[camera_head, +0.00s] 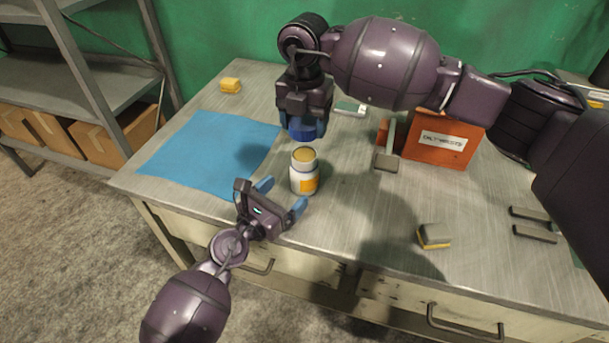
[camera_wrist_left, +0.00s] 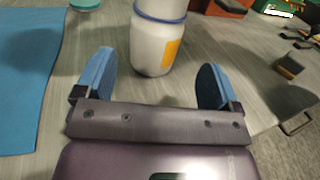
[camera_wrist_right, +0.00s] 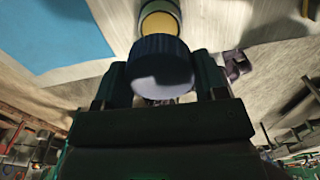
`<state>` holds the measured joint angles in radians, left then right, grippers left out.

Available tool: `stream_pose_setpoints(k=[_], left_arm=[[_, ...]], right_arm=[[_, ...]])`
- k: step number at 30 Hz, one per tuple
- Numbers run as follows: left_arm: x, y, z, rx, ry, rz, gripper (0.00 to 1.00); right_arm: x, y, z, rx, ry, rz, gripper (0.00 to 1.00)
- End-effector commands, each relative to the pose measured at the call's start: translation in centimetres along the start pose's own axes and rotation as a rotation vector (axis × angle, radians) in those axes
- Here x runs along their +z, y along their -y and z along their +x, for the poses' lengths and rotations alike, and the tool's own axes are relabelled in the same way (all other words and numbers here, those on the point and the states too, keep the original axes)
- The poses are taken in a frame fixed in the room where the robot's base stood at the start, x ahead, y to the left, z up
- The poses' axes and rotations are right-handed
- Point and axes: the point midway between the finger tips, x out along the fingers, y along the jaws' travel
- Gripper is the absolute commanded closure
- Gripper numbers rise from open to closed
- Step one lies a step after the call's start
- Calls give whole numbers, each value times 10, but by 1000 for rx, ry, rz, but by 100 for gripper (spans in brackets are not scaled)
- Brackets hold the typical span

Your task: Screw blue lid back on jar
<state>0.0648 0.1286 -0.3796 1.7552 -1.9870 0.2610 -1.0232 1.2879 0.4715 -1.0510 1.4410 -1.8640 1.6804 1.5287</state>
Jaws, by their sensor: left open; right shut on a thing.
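The white jar (camera_head: 304,178) with an orange label stands upright and open on the workbench, and its yellowish contents show at the mouth. My right gripper (camera_head: 305,130) is shut on the blue lid (camera_head: 302,131) and holds it above and slightly behind the jar, apart from it. In the right wrist view the lid (camera_wrist_right: 160,65) sits between the fingers, with the jar mouth (camera_wrist_right: 160,20) beyond it. My left gripper (camera_head: 281,197) is open and empty, low in front of the jar. In the left wrist view the jar (camera_wrist_left: 155,45) stands just beyond and between the open fingertips (camera_wrist_left: 152,80).
A blue mat (camera_head: 212,152) lies to the left on the workbench (camera_head: 350,230). An orange-red bin (camera_head: 440,140) stands right of the jar. A brush-like block (camera_head: 434,236) lies front right. Grey shelving (camera_head: 85,90) stands at left.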

Motion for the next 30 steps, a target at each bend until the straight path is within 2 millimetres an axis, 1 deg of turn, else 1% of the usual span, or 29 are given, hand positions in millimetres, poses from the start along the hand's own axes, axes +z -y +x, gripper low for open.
stream_pose_setpoints(k=[1, 9, 15, 21, 29, 30], left_arm=[[1, 0, 10, 0, 2, 0, 12], [1, 0, 52, 0, 1, 0, 12], [0, 0, 74, 0, 1, 0, 12], [0, 0, 83, 0, 0, 1, 12], [0, 0, 83, 0, 0, 0, 12], [0, 0, 83, 1, 0, 0, 13]], right_arm=[[0, 0, 0, 0, 0, 0, 57], [0, 0, 0, 0, 0, 0, 57], [0, 0, 0, 0, 0, 0, 57], [0, 0, 0, 0, 0, 0, 57], [0, 0, 0, 0, 0, 0, 57], [0, 0, 0, 0, 0, 0, 57]])
